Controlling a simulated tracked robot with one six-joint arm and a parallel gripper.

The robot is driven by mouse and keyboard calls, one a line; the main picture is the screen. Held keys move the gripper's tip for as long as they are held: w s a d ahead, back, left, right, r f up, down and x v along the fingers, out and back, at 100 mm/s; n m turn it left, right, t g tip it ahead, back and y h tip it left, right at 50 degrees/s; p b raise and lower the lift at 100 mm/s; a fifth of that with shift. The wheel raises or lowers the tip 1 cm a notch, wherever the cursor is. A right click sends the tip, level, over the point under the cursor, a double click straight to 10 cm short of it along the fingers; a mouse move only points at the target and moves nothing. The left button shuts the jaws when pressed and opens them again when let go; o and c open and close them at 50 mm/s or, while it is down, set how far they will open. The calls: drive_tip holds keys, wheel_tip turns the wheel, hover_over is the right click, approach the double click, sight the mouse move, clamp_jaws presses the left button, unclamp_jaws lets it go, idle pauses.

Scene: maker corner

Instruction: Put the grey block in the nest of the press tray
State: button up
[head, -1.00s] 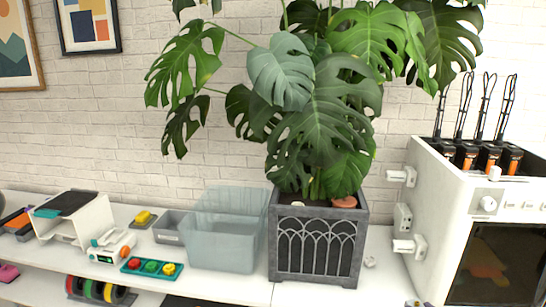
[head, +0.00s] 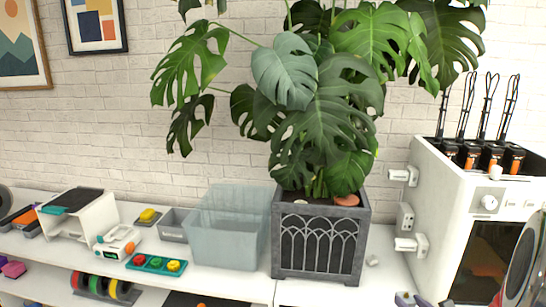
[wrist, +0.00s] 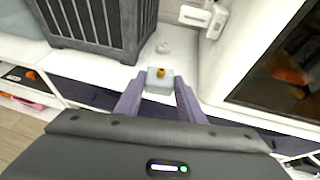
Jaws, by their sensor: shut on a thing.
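In the wrist view my gripper (wrist: 158,88) has two purple fingers shut on a small pale grey block (wrist: 157,84) with a yellow-orange knob on top. The block is held between the fingertips, near the counter's front edge.
The planter (head: 320,240) stands mid-counter. A white machine (head: 445,215) stands on the right. A small pale item (head: 372,261) lies between them. To the left are a clear bin (head: 228,235), a grey bin (head: 174,232) and a button panel (head: 156,264). Some counter front is bare.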

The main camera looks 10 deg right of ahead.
drive_tip(key=w+a+r+n+y, duration=0.1)
drive_tip(key=w+a+y, duration=0.1)
drive_tip(key=a, duration=0.8)
drive_tip(key=w+a+r+n+y, duration=0.1)
drive_tip(key=w+a, duration=0.3)
drive_tip(key=a, duration=0.5)
drive_tip(key=w+a+r+n+y, duration=0.2)
drive_tip(key=w+a, duration=0.1)
drive_tip(key=a, duration=0.7)
drive_tip(key=shift+a+n+g+y, duration=0.3)
drive_tip(key=shift+a+n, duration=0.05)
drive_tip(key=shift+n, duration=0.05)
drive_tip(key=shift+w+d, duration=0.1)
drive_tip(key=shift+w, duration=0.05)
